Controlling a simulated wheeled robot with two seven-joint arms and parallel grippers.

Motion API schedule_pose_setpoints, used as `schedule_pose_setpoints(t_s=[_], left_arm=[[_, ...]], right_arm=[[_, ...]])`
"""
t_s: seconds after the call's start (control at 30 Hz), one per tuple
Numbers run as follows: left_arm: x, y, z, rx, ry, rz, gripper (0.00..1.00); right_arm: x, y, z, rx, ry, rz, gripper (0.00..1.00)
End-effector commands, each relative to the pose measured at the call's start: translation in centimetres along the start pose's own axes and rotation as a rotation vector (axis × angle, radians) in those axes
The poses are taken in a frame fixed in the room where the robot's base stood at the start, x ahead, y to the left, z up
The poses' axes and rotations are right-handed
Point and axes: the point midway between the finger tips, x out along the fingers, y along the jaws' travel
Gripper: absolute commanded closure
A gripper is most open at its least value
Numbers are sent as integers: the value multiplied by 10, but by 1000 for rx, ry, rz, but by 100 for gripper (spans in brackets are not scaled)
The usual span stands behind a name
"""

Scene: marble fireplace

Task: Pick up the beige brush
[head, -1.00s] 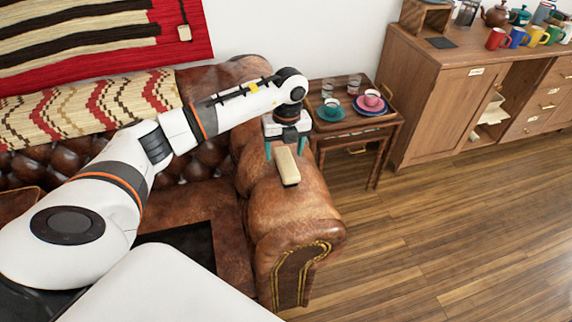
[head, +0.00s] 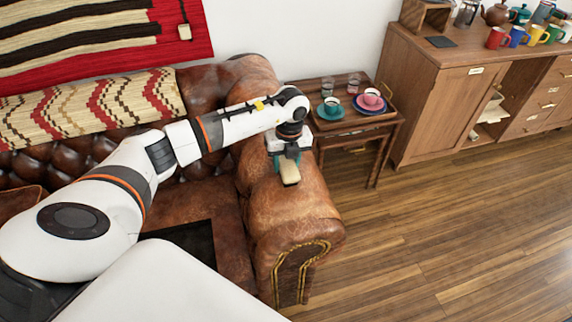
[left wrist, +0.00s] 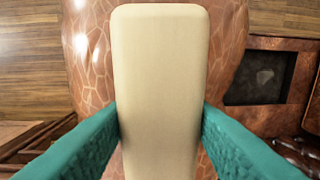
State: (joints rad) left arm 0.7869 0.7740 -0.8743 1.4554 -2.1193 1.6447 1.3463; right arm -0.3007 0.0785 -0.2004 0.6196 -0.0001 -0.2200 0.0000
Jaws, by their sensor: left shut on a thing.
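The beige brush (head: 290,174) lies on the brown leather sofa arm, partly hidden under my left gripper (head: 288,163). In the left wrist view the brush (left wrist: 160,85) runs lengthwise up the middle, over the sofa arm. The teal fingers of my left gripper (left wrist: 160,122) press against both long sides of the brush, shut on it. I cannot tell whether the brush is clear of the leather. My right gripper is not in view.
The sofa arm (head: 290,215) is otherwise bare. A wooden cabinet (head: 440,110) stands farther right. The floor in front is clear.

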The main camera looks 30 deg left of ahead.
Motion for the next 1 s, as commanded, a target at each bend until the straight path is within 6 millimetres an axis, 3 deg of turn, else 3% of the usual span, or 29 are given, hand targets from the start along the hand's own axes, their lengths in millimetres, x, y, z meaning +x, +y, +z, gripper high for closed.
schedule_pose_setpoints(t_s=[0.23,0.63,0.8,1.0], left_arm=[[-14,0,-1,-1,4,4,81],[-88,-5,-1,0,3,3,81],[-100,-6,0,0,0,1,81],[-101,-6,0,0,0,0,81]], right_arm=[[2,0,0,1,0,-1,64],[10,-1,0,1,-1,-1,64],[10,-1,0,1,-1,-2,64],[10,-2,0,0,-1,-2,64]])
